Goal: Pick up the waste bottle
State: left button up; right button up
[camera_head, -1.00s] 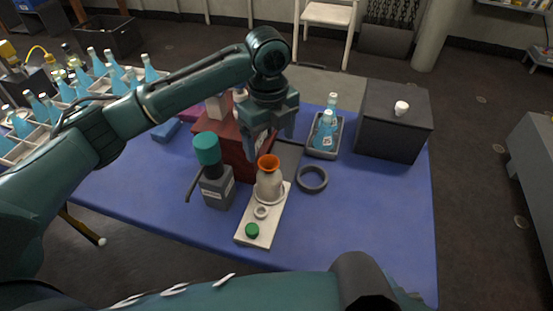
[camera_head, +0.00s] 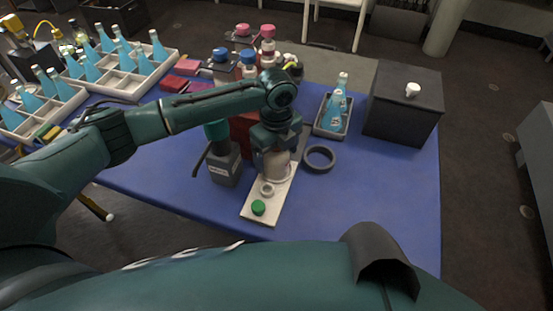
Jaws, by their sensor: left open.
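A pale round bottle (camera_head: 275,170) stands upright on the white board (camera_head: 251,206) in the middle of the table. Its orange mouth is hidden by my gripper now. No readable label tells me whether it is the waste bottle. My left gripper (camera_head: 274,152) points down over this bottle, with its open fingers around or just in front of its upper part; contact cannot be told. A white ring (camera_head: 267,190) and a green cap (camera_head: 258,207) lie on the same board. My right gripper is out of view.
A grey bottle with a teal cap (camera_head: 224,165) stands close left of the board. A dark ring (camera_head: 319,159) lies to the right. Behind are a grey tray (camera_head: 331,134) with blue bottles and a dark box (camera_head: 402,113). The table's right front (camera_head: 370,200) is clear.

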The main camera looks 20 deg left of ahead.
pick_arm(q)
jog(key=shift+f, duration=0.25)
jog(key=shift+c, duration=0.5)
